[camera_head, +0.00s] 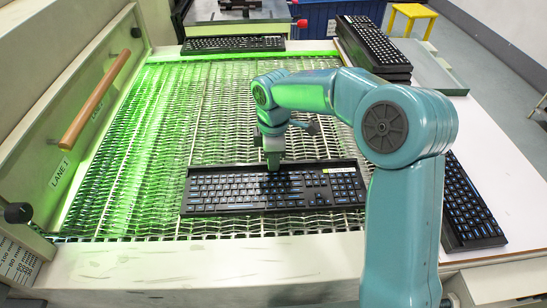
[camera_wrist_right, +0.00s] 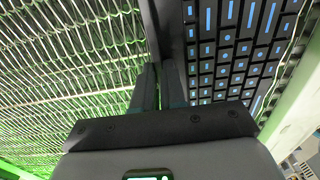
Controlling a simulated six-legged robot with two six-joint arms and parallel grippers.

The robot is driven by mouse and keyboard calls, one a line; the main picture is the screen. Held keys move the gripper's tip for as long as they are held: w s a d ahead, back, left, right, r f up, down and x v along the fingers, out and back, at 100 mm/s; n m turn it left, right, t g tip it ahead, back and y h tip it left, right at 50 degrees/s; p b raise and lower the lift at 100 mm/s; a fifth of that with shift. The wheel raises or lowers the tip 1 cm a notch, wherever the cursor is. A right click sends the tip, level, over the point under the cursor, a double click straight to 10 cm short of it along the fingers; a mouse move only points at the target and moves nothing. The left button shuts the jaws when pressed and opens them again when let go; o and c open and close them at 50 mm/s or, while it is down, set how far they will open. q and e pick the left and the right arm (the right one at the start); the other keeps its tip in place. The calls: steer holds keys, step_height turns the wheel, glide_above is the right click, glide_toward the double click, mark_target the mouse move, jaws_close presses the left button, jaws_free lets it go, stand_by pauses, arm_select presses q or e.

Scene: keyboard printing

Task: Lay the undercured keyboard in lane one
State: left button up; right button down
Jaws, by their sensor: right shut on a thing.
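A black keyboard with blue-marked keys (camera_head: 235,192) lies across the near part of the wire mesh belt (camera_head: 140,190), with a small yellow-green label at its upper right. My right gripper (camera_head: 273,165) is shut on the keyboard's far edge, near the middle. In the right wrist view, the fingers (camera_wrist_right: 162,88) pinch the black rim beside the keys (camera_wrist_right: 235,50). I cannot tell whether the keyboard rests on the mesh or hangs just above it. A "LANE 1" sign (camera_head: 60,172) is on the left side wall. My left gripper is not in view.
Another keyboard (camera_head: 233,44) lies at the belt's far end. Stacked keyboards (camera_head: 375,45) stand at the back right, and one more (camera_head: 470,205) lies on the white right-hand surface (camera_head: 500,150). A wooden handle (camera_head: 95,100) runs along the left wall.

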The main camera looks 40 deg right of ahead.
steer(key=shift+f, duration=0.4)
stand_by(0.6)
steer(key=c, duration=1.1)
jaws_free()
steer(key=shift+r, duration=0.1)
step_height(320, 180, up, 7)
steer(key=p, duration=0.6)
